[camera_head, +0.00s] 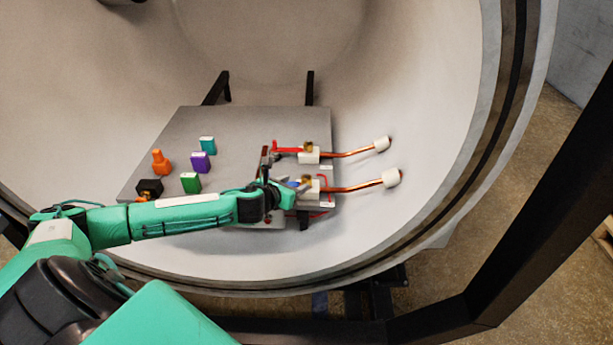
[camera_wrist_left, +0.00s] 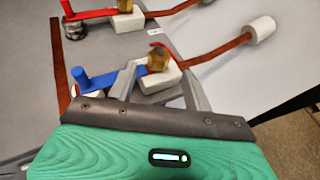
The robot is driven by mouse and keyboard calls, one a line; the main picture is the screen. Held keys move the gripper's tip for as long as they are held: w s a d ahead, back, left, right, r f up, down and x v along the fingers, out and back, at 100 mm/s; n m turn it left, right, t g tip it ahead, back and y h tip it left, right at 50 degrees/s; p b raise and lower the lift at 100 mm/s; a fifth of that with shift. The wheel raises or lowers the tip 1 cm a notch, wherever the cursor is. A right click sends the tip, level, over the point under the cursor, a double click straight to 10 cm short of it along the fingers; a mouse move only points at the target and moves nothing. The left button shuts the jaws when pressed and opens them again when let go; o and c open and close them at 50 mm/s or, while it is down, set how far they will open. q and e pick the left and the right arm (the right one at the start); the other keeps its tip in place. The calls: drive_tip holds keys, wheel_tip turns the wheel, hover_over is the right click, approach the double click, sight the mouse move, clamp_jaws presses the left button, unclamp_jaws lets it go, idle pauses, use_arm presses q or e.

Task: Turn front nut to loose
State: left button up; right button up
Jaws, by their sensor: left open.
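The front nut is a brass fitting (camera_wrist_left: 158,60) in the left wrist view, on a white block (camera_wrist_left: 154,79) where the front copper pipe (camera_wrist_left: 215,53) meets a blue-handled wrench (camera_wrist_left: 110,76). It also shows small in the head view (camera_head: 307,180). My left gripper (camera_head: 291,188) is at the front fitting and partly hides it and the blue handle in the head view. In the left wrist view its two fingers (camera_wrist_left: 155,72) are apart and empty, one on each side of the white block, near the nut. Contact cannot be told. My right gripper is not in view.
A second brass nut (camera_head: 308,146) with a red handle (camera_head: 288,150) and copper pipe sits just behind. Orange (camera_head: 160,162), teal (camera_head: 207,143), purple (camera_head: 200,162), green (camera_head: 190,183) and black (camera_head: 150,187) objects stand on the grey plate (camera_head: 245,125). The round chamber wall encloses it.

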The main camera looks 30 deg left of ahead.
sight(305, 179)
use_arm(q)
drive_tip(key=p+x, duration=0.1)
drive_tip(key=x, duration=0.7)
drive_tip(key=c, duration=1)
